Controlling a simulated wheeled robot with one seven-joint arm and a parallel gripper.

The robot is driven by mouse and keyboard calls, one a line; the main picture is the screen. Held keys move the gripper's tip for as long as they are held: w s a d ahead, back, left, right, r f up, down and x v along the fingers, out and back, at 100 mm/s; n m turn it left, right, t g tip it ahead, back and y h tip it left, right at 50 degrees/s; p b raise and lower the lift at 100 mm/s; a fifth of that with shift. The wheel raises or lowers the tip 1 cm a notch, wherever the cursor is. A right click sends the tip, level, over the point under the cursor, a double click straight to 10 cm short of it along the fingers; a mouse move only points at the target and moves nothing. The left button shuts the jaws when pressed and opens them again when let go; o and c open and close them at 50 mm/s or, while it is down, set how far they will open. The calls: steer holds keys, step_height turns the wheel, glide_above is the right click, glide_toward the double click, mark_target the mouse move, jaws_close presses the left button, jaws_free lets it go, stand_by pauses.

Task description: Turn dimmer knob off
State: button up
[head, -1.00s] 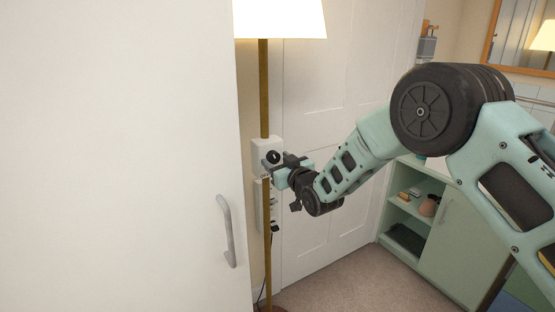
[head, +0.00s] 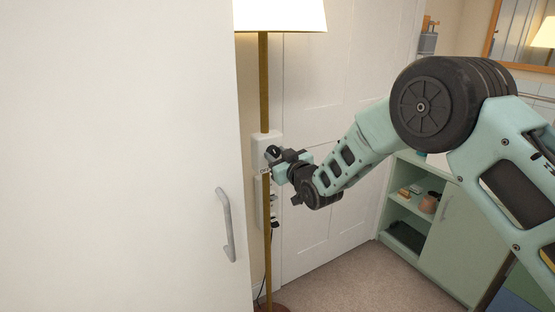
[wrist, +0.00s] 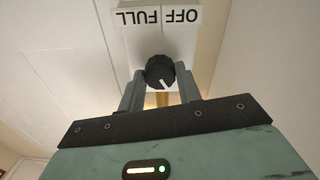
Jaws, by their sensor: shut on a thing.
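The black dimmer knob (wrist: 160,70) is on a white plate (head: 266,141) on the wall beside the lamp pole. My gripper (wrist: 160,90) is shut on the knob, one finger on each side of it. In the wrist view the knob's white pointer line points down and slightly right. A label reading OFF and FULL (wrist: 158,17) shows upside down above the knob, with OFF on the right. In the head view my gripper (head: 274,160) covers much of the knob. The lamp shade (head: 280,14) glows brightly.
A white door with a grey handle (head: 227,225) stands close at the left. A brass lamp pole (head: 264,85) runs down past the plate. A panelled door (head: 340,70) is behind my arm. A green cabinet (head: 440,225) stands at the right.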

steer(key=n+b, duration=0.1)
steer(key=b, duration=0.1)
steer(key=n+b, duration=0.4)
steer(key=shift+f+b, duration=0.3)
steer(key=n+b, duration=0.5)
steer(key=b, duration=0.1)
steer(key=shift+n, duration=0.3)
steer(key=n+b, duration=0.5)
steer(key=b, duration=0.1)
steer(key=n+b, duration=0.4)
steer(key=shift+r+n, duration=0.15)
steer(key=shift+n, duration=0.25)
steer(key=shift+r+y+b, duration=0.1)
steer(key=shift+y+b, duration=0.2)
steer(key=o, duration=1)
